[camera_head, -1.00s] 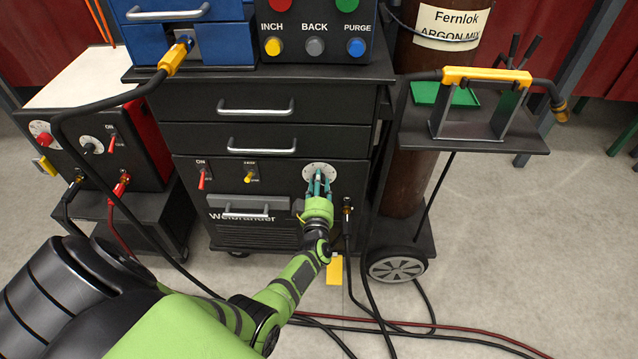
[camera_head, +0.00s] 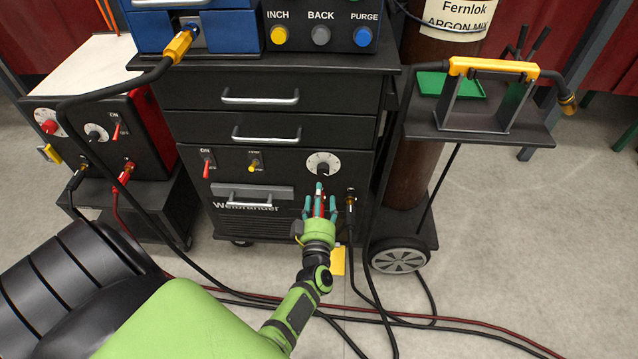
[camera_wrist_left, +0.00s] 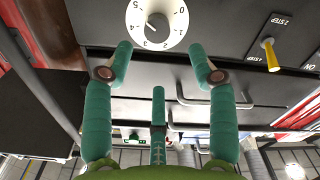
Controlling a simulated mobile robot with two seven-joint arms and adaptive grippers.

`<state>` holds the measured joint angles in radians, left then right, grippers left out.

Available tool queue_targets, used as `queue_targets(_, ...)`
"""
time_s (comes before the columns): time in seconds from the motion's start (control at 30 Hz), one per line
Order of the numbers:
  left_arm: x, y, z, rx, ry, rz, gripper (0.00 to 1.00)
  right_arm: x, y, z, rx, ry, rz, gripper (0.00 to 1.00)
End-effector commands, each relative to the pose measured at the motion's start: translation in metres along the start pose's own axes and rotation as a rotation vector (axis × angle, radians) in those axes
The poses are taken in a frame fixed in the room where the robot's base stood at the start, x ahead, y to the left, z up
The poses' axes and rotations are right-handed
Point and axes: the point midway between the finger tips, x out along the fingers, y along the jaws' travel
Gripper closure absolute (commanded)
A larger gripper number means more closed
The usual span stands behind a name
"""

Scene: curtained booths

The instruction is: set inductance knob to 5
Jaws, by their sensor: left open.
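A dark knob on a round white dial (camera_head: 323,163) sits at the upper right of the black welder's front panel. The dial also shows at the top of the left wrist view (camera_wrist_left: 157,18), numbered 0 to 5, cut by the frame edge. My right gripper is not in view.
A red switch (camera_head: 207,169) and a yellow switch (camera_head: 254,166) are left of the dial. A cable socket (camera_head: 350,196) is right of my gripper. A gas-bottle cart (camera_head: 400,255) stands at the right. Cables cross the floor.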

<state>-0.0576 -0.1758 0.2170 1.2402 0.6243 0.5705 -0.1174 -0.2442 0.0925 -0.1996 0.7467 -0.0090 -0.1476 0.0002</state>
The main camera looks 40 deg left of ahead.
Motion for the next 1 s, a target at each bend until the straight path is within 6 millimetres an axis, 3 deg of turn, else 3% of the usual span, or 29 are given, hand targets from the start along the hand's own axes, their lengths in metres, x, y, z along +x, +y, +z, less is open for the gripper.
queue_targets(0.1, -0.018, 0.0, 0.0, 0.0, 0.0, 0.0, 0.42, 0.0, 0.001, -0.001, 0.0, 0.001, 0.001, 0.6)
queue_targets(0.23, -0.026, 0.0, 0.0, 0.0, 0.001, 0.001, 0.42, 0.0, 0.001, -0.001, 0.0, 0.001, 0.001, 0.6)
queue_targets(0.8, -0.028, 0.0, 0.0, 0.002, -0.001, 0.002, 0.42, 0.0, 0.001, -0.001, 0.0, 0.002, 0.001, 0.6)
queue_targets(0.9, -0.032, 0.0, 0.014, 0.029, -0.047, 0.021, 0.42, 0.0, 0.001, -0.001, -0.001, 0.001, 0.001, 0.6)
queue_targets(1.0, -0.046, -0.003, 0.052, 0.114, -0.179, 0.077, 0.42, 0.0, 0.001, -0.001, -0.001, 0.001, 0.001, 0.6)
